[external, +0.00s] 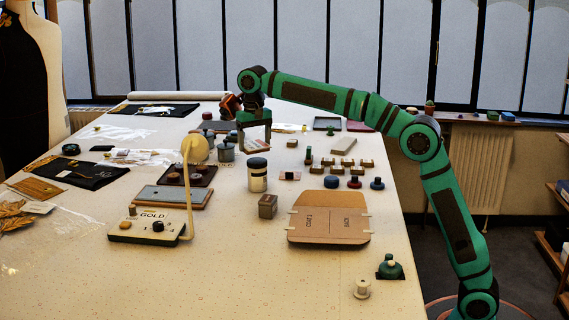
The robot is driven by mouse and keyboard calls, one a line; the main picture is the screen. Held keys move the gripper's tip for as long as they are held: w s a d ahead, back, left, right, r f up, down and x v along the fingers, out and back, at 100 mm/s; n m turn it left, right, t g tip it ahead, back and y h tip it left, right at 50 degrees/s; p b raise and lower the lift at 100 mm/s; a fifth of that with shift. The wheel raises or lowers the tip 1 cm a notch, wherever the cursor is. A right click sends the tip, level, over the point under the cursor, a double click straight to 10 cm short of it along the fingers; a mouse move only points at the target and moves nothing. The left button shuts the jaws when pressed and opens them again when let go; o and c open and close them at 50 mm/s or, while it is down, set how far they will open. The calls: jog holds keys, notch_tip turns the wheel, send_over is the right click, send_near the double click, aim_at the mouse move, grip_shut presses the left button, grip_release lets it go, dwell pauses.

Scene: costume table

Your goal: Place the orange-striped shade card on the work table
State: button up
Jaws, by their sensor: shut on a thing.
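My gripper (255,143) hangs over the far middle of the work table (330,275), pointing down.
A cardboard pattern piece (329,222) lies front right. A GOLD-labelled box (150,229) with a lamp (195,150) stands front left. Several small blocks (347,162) and spools (377,183) stand right of centre. Dark trays (188,174) lie left. The front table is mostly bare.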

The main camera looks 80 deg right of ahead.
jog(key=a+r+n, duration=0.2)
jog(key=a+n, duration=0.2)
jog(key=a, duration=1.1)
jog(key=n, duration=0.7)
send_over(257, 300)
notch_tip(257, 300, down, 5)
jog(key=shift+f, duration=0.1)
jog(key=shift+f, duration=0.1)
jog(key=shift+f, duration=4.9)
jog(key=shift+f, duration=0.15)
jog(key=o, duration=1)
